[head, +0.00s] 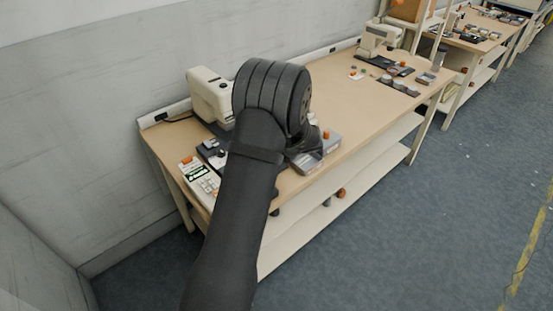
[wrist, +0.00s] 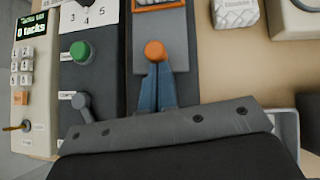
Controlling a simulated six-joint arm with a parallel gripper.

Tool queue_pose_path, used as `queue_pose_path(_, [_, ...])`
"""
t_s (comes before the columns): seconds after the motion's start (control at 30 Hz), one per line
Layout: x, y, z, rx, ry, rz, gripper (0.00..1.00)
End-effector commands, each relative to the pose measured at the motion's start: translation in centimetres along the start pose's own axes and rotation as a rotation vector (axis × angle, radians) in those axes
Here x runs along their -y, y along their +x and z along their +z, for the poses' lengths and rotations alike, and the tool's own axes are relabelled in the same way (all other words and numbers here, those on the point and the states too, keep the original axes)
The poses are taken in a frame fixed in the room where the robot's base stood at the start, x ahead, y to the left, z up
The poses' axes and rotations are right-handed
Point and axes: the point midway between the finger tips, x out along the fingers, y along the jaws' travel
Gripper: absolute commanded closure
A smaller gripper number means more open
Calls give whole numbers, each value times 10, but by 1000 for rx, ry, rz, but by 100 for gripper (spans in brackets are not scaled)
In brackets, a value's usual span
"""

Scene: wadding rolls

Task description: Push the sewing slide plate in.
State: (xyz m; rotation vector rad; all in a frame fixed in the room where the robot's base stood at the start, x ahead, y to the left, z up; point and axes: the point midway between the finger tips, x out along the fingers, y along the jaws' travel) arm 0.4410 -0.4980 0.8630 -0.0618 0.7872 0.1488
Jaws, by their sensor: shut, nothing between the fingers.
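In the wrist view, a grey slide plate (wrist: 143,62) with a round orange knob (wrist: 154,50) lies on a dark base (wrist: 208,60). My gripper (wrist: 156,68) has its blue fingers together, with the tips right at the near side of the knob. I cannot tell whether they touch it. Nothing is held. In the head view my dark arm covers the gripper and the plate. The cream sewing machine (head: 207,94) stands behind the arm.
Left of the plate, a dark panel carries a green button (wrist: 80,52) and a grey lever (wrist: 82,102). A keypad box (wrist: 26,70) is farther left. The wooden table (head: 335,88) has bare room to the right in the head view.

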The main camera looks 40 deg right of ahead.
Motion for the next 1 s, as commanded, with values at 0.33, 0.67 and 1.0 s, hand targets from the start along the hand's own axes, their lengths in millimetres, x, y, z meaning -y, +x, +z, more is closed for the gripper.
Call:
queue_pose_path(0.33, [14,70,69,1,-4,3,100])
queue_pose_path(0.67, [18,85,87,2,-1,-1,100])
queue_pose_path(1.0, [18,82,86,6,-2,-3,100])
